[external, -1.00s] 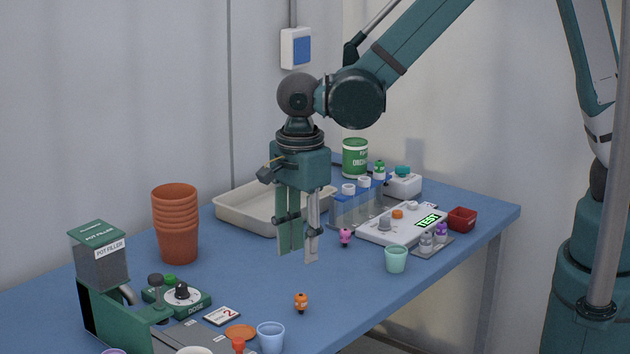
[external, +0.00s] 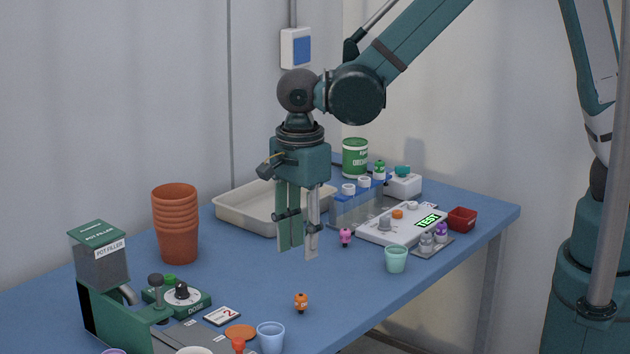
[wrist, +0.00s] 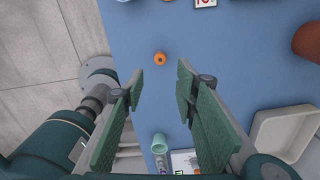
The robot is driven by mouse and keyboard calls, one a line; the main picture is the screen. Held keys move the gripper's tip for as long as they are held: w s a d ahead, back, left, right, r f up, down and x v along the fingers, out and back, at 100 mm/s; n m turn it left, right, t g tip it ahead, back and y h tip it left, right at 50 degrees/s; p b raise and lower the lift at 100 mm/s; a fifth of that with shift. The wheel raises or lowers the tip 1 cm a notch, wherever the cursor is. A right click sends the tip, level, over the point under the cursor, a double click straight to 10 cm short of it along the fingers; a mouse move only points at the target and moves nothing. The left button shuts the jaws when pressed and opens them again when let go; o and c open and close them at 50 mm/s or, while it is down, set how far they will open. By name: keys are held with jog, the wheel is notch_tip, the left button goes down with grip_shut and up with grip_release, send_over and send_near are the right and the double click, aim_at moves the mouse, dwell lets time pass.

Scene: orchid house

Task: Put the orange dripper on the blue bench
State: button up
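A small orange dripper (external: 301,302) stands on the blue bench (external: 370,300) near its front edge. It also shows in the wrist view (wrist: 160,59), ahead of and between the fingertips. My gripper (external: 301,254) hangs above the bench with its fingers pointing down. In the wrist view my gripper (wrist: 160,86) is open, with nothing between its green fingers. The dripper is apart from the fingers.
A pink dripper (external: 345,237) and a mint cup (external: 396,259) stand to the right. A blue cup (external: 270,338), an orange disc (external: 240,331) and a dosing box (external: 187,297) lie left. A cream tray (external: 240,212) and stacked pots (external: 176,222) stand behind.

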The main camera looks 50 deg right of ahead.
jog(key=d+r+n+t+y, duration=0.1)
jog(key=d+r+n+t, duration=0.1)
jog(key=d+r+n, duration=0.65)
jog(key=d+r+n+t, duration=0.1)
jog(key=d+r, duration=0.5)
jog(key=d, duration=0.7)
jog(key=s+d+r+n+t, duration=0.2)
jog(key=s+d+n, duration=0.3)
jog(key=d, duration=0.4)
jog(key=s+d+r+n+t+h, duration=0.1)
jog(key=s+d+r+n+t, duration=0.1)
jog(key=s+d+n, duration=0.3)
jog(key=shift+s+d+r, duration=0.3)
jog(key=shift+s+d, duration=0.25)
jog(key=shift+d, duration=1.7)
